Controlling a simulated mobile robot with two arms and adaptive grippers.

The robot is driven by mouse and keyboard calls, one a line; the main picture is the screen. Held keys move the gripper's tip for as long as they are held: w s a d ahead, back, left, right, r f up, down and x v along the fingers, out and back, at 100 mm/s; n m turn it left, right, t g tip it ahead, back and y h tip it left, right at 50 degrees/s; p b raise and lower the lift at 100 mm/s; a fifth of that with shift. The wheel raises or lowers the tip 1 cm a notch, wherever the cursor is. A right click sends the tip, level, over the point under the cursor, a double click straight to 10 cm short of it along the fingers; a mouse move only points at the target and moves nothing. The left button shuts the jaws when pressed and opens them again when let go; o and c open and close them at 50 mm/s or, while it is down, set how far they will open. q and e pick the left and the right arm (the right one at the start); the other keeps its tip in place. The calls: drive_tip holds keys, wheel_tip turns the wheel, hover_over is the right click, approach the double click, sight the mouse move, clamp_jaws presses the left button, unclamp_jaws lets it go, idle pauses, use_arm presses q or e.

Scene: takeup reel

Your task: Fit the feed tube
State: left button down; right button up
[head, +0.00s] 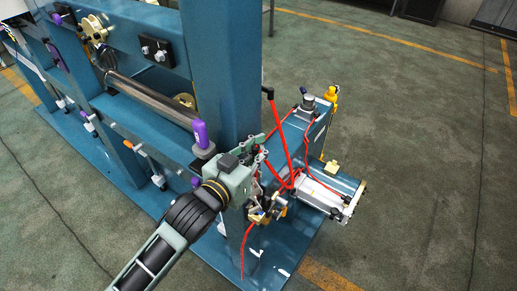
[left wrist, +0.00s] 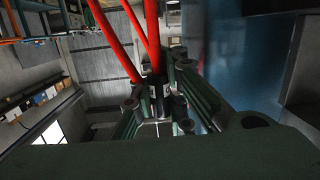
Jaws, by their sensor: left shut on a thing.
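My left gripper (head: 266,172) reaches in from the lower left to the front end of the blue machine. It is shut on a red feed tube (left wrist: 152,35), whose dark end piece (left wrist: 155,84) sits between the fingers in the left wrist view, where the gripper (left wrist: 157,108) also shows. In the head view several red tubes (head: 279,135) meet just right of the fingers. One rises to a black elbow beside the blue column, and one hangs down below the gripper. The exact grip point is hidden by the fingers in the head view. My right gripper is not in view.
A tall blue column (head: 228,70) stands close behind the gripper. A silver cylinder block (head: 322,192) and a yellow-topped fitting (head: 331,95) are on the machine to the right. A purple-handled part (head: 201,138) stands left of the gripper. Open green floor (head: 425,160) lies to the right.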

use_arm(q)
drive_tip(key=shift+f+b, duration=0.6)
drive_tip(key=shift+f, duration=0.5)
drive_tip(key=c, duration=1.7)
unclamp_jaws()
drive_tip(key=shift+o, duration=0.7)
drive_tip(key=shift+o, duration=1.3)
drive_tip(key=shift+w+r, duration=0.1)
drive_tip(key=shift+c, duration=0.4)
drive_tip(key=shift+s+a, duration=0.15)
drive_tip(key=shift+s, duration=0.05)
